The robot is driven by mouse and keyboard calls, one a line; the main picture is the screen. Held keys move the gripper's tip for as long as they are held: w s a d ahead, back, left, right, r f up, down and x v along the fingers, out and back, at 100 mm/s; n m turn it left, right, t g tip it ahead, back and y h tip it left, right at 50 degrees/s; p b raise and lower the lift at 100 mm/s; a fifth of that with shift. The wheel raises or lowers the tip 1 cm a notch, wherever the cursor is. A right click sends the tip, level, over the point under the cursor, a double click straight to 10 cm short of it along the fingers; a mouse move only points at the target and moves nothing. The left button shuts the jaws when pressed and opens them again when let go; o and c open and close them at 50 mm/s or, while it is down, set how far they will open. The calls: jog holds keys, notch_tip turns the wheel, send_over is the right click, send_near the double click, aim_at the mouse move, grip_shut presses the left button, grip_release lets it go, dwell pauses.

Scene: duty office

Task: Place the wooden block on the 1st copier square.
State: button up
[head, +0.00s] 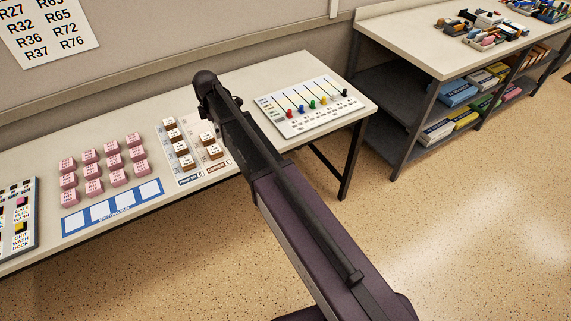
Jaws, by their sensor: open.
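Several small blocks with wooden sides and printed white tops stand on a white board (217,174) on the long table, left of my arm. Some form a left column, such as this wooden block (181,148); others stand in a right column, such as this one (214,151). The board has a blue label and an orange label along its front edge. The print is too small to read, so I cannot tell which square is the 1st copier square. My arm reaches over the table beside the board and hides part of it. I cannot make out my gripper's fingers.
Pink blocks (93,172) stand in rows behind a blue strip with white squares (110,208). A panel with coloured knobs (305,105) lies to the right of my arm. A dark-edged board (17,220) is at far left. A shelved bench (415,45) stands at right.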

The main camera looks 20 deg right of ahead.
jog(key=s+d+m, duration=1.9)
jog(key=s+d, duration=0.1)
jog(key=s, duration=0.4)
jog(key=shift+d, duration=0.2)
